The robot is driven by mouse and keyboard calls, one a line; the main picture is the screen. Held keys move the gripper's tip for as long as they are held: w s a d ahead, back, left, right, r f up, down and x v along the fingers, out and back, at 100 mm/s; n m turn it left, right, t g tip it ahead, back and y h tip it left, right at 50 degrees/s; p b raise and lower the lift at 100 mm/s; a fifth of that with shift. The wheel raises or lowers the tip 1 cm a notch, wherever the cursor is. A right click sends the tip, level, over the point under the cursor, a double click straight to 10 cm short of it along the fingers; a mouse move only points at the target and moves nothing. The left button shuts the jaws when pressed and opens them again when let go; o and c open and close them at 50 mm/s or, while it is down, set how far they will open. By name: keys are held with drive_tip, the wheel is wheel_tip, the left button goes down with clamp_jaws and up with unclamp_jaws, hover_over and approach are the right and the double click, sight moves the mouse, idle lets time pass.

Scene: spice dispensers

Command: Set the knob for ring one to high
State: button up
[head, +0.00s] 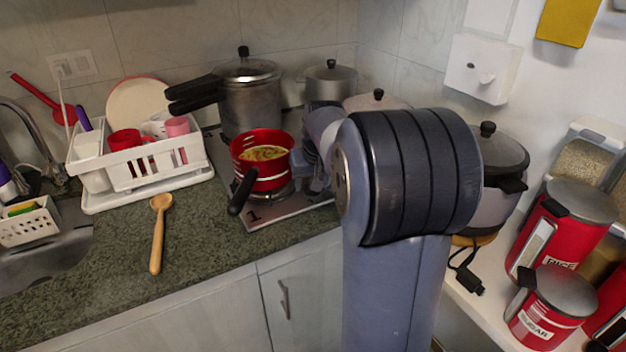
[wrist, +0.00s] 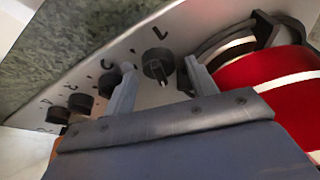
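The black knob for ring one (wrist: 158,66) stands on the grey stove panel beside a printed 1 in the wrist view. A light pointer line shows on it. My gripper (wrist: 160,70) is open, with one finger on each side of this knob. I see gaps between the fingers and the knob, and I cannot tell how deep the fingertips reach. In the head view, the stove panel (head: 285,219) shows a printed 1 near its front left corner. My arm hides the knobs and most of my gripper there.
A red pot (head: 262,175) with food stands on the front left burner, its black handle toward the front. It also shows close to my right finger in the wrist view (wrist: 265,85). Other black knobs (wrist: 80,103) line the panel. A wooden spoon (head: 158,232) lies on the counter.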

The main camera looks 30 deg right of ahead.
drive_tip(key=shift+r, duration=0.1)
drive_tip(key=d+p+v, duration=0.1)
drive_tip(key=v, duration=0.9)
drive_tip(key=shift+s+a+r, duration=0.2)
drive_tip(key=shift+a+r, duration=0.1)
drive_tip(key=shift+a, duration=0.2)
